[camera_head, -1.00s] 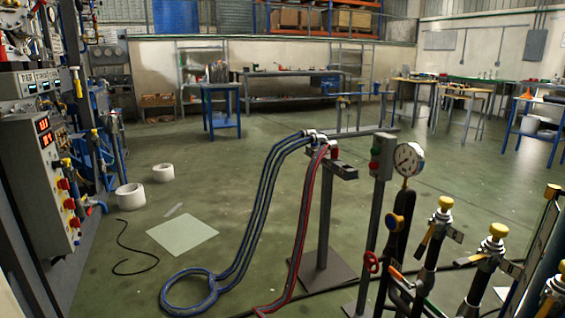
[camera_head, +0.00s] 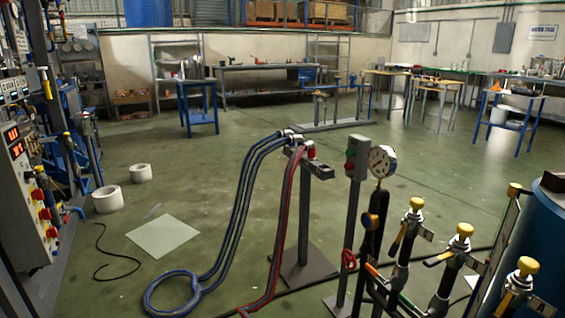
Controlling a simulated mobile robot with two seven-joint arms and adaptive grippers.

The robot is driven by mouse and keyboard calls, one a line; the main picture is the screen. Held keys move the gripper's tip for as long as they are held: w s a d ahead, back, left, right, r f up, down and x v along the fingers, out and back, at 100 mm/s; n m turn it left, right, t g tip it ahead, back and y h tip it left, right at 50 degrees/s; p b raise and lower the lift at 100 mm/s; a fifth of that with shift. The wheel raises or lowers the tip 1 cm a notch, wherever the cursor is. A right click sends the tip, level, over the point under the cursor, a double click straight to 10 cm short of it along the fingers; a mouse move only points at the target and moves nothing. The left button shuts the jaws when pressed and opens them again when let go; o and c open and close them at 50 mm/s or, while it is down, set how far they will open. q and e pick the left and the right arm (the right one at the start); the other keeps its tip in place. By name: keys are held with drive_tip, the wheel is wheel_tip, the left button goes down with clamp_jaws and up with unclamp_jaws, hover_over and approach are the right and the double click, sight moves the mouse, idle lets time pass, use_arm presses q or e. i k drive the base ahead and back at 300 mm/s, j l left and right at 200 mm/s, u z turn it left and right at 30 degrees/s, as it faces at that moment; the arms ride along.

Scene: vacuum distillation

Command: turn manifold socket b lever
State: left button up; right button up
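Several manifold sockets with yellow caps stand in the lower right: a far one (camera_head: 416,204), a middle one (camera_head: 465,231) and a near one (camera_head: 527,266). Neither of my grippers is in view.
A dial gauge (camera_head: 382,161), a red valve wheel (camera_head: 348,260) and a button post (camera_head: 356,165) stand left of the sockets. Blue hoses (camera_head: 236,215) and a red hose (camera_head: 289,230) hang from a stand. A blue drum (camera_head: 543,240) is at the right edge. Open floor lies behind.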

sight(430, 262)
drive_tip(key=z, duration=0.8)
